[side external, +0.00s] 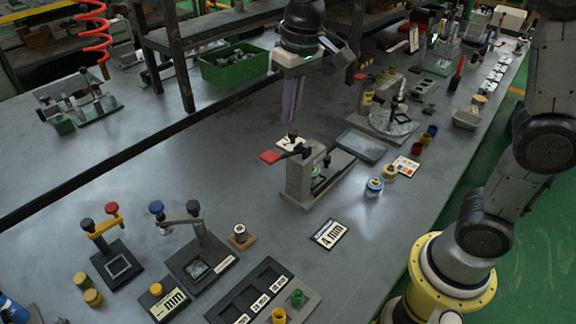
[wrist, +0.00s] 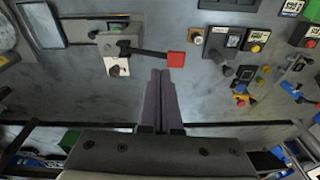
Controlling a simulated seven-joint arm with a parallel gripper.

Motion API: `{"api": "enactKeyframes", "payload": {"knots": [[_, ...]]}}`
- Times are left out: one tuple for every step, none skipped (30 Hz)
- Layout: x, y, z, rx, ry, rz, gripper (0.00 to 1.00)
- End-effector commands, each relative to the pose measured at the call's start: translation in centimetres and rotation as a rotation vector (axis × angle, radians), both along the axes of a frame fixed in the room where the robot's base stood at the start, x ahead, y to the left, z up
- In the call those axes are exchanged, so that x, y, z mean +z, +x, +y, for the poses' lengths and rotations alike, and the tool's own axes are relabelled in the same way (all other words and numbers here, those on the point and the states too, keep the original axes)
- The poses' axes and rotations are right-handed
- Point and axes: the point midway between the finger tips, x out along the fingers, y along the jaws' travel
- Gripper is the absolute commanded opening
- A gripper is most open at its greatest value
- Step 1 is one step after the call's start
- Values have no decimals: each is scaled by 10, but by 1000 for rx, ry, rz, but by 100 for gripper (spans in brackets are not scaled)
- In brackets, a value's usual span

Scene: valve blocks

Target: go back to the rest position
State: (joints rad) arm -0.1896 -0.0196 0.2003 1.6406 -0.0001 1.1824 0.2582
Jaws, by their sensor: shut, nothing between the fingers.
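My gripper (side external: 291,118) points down above the bench, over the clamp fixture in the middle. In the wrist view the two long grey-purple fingers of my gripper (wrist: 160,75) lie together, shut and empty. The grey valve block fixture (side external: 303,180) has a dark lever with a red handle (side external: 270,157) pointing left. In the wrist view the red handle (wrist: 176,59) shows just beyond the fingertips, and the fixture's grey body (wrist: 117,42) is to the left. I cannot tell the exact gap between the fingertips and the lever.
Two clamp stations (side external: 116,264) (side external: 199,263) stand at the front left. A green bin (side external: 234,66) and a dark rack post (side external: 176,62) are behind. The bench's middle left is clear.

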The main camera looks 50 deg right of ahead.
Motion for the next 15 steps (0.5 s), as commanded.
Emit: {"api": "enactKeyframes", "payload": {"knots": [[16,-18,-12,-18,7,-43,0],[22,-28,-17,-26,10,-63,0],[29,-42,-25,-33,12,-92,0],[32,-52,-30,-37,13,-112,0],[35,-63,-34,-42,15,-131,0],[39,-77,-41,-47,15,-159,0],[40,-89,-45,-48,14,-179,0],[40,-100,-49,-51,14,-199,0],[40,-114,-53,-52,12,-226,0],[38,-125,-57,-51,10,-245,0],[36,-136,-60,-50,6,-263,0],[31,-150,-63,-48,2,-287,0],[27,-160,-65,-44,-1,-303,0],[22,-169,-67,-41,-6,-318,0],[14,-180,-69,-34,-11,-336,0]]}}
